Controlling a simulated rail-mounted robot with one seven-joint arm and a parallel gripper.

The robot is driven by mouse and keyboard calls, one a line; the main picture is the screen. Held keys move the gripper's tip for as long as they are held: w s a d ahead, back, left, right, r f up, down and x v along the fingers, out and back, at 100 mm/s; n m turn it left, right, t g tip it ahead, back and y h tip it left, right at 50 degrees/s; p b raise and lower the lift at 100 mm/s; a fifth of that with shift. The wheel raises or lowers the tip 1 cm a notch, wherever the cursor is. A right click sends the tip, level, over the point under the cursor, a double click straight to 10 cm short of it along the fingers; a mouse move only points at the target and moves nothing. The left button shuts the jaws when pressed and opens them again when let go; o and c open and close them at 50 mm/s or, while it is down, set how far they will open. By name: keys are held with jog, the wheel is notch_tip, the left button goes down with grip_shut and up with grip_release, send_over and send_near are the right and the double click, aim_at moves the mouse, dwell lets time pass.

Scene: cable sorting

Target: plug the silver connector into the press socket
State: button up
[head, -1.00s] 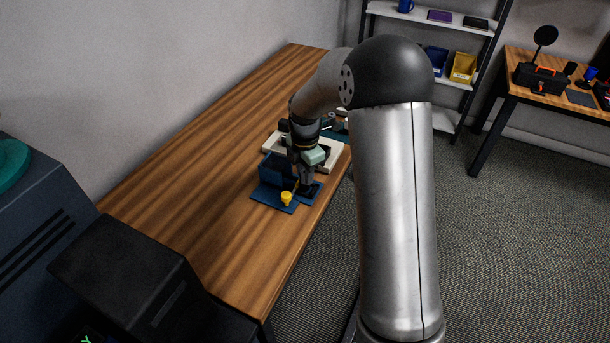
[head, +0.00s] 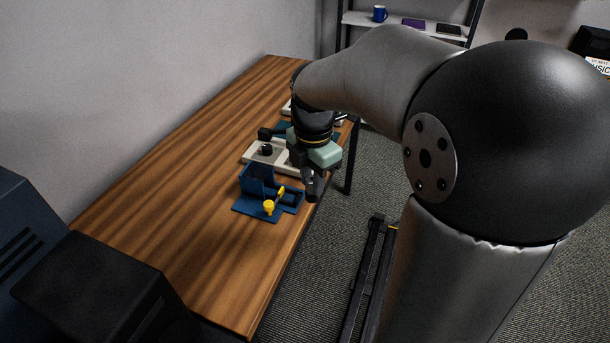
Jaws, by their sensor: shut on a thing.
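The blue press (head: 247,210) stands on the wooden table near its right edge, with an upright blue block and a yellow-knobbed lever (head: 269,207). Its socket opening is too small to make out. My gripper (head: 312,192) is just right of the press at the table's edge, pointing down and apart from it as seen here. The fingers are shut on a small grey piece that looks like the silver connector, though it is mostly hidden and too dark to be sure.
A pale tray (head: 252,157) with a black round part lies behind the press, partly hidden by my wrist. A teal item and another pale tray lie farther back. The left of the wooden table (head: 160,210) is clear. A dark box (head: 100,285) stands at the front left.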

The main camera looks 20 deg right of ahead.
jog(key=shift+s+r+p, duration=0.1)
jog(key=shift+r+p, duration=1.9)
jog(key=shift+r, duration=0.5)
